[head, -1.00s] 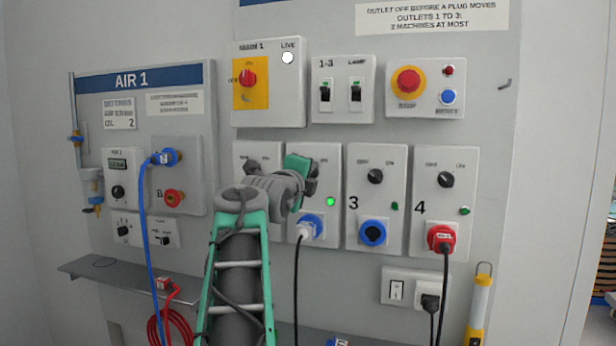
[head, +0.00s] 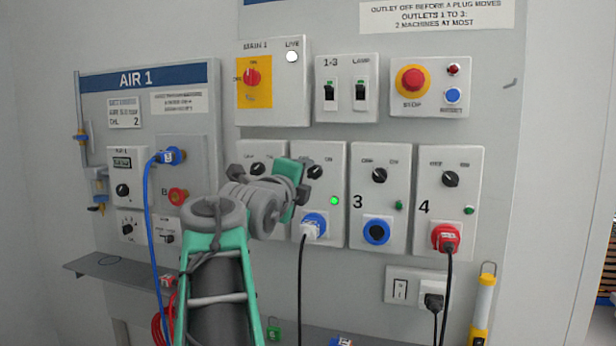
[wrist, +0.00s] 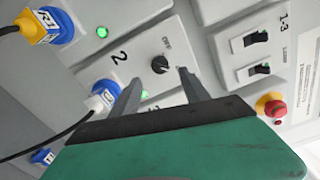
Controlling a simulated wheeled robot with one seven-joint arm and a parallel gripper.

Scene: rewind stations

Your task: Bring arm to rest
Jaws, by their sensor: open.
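My gripper (wrist: 158,80) is open and empty in the wrist view. Its two dark fingers point at the outlet 2 panel, with the black knob (wrist: 160,65) showing between the tips; they look apart from it. In the head view my green gripper body (head: 289,182) is in front of the outlet 1 and 2 panels, just left of the outlet 2 knob (head: 315,172). The fingers are hidden there. My arm reaches up from the bottom and covers much of outlet 1.
Outlet 2's green light (head: 334,201) is lit, and a white plug (head: 310,229) sits in its socket. A blue hose (head: 147,215) hangs at the left. A grey shelf (head: 90,266) juts out below. A yellow lamp (head: 483,305) hangs at the right.

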